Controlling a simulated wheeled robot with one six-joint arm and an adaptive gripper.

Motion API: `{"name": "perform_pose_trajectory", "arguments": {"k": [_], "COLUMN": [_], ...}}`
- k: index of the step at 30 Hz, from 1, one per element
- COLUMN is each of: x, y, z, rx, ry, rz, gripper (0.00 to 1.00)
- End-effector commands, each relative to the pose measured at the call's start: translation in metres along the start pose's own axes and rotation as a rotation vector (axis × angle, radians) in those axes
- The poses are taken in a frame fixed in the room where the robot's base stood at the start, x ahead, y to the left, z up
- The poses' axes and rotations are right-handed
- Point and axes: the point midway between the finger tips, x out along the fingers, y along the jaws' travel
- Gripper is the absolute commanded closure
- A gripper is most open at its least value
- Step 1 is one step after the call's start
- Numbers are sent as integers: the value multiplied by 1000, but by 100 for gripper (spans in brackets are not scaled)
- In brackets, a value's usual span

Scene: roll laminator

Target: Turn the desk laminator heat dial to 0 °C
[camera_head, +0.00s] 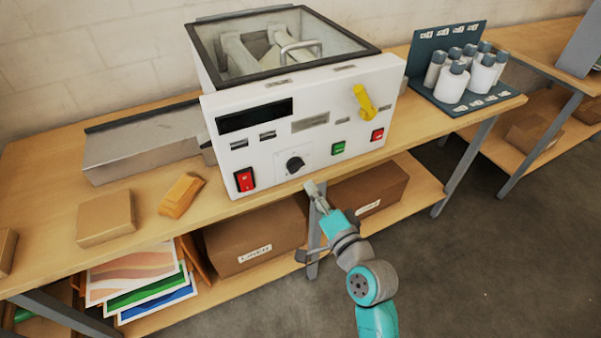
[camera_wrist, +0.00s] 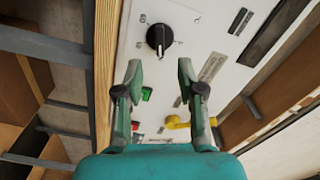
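The laminator (camera_head: 312,128) is a white box with a clear lid on the table. Its heat dial (camera_head: 295,164) is a round black knob low on the front panel. In the wrist view the dial (camera_wrist: 159,38) lies just beyond my fingertips with a pale pointer line and small marks around it, too small to read surely. My gripper (camera_head: 315,187) is in front of the panel, below and right of the dial, apart from it. In the wrist view my gripper (camera_wrist: 160,70) is open, with nothing between its fingers.
The panel carries a red switch (camera_head: 244,180), a green button (camera_head: 338,148), a red button (camera_head: 377,135) and a yellow lever (camera_head: 364,102). The wooden table (camera_head: 232,203) edge runs just below. Bottles (camera_head: 451,82) stand right.

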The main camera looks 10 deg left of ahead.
Motion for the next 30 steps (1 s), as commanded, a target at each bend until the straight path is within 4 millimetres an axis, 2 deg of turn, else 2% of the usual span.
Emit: {"name": "perform_pose_trajectory", "arguments": {"k": [1,6,12,18,26,30], "x": [11,41,66,76,76,76], "y": [-1,-1,0,0,0,0], "z": [0,0,0,0,0,0], "rx": [-1,-1,-1,-1,-1,-1], "ry": [-1,0,0,1,1,1], "rz": [-2,-1,-1,0,0,0], "gripper": [61,61,61,61,61,96]}}
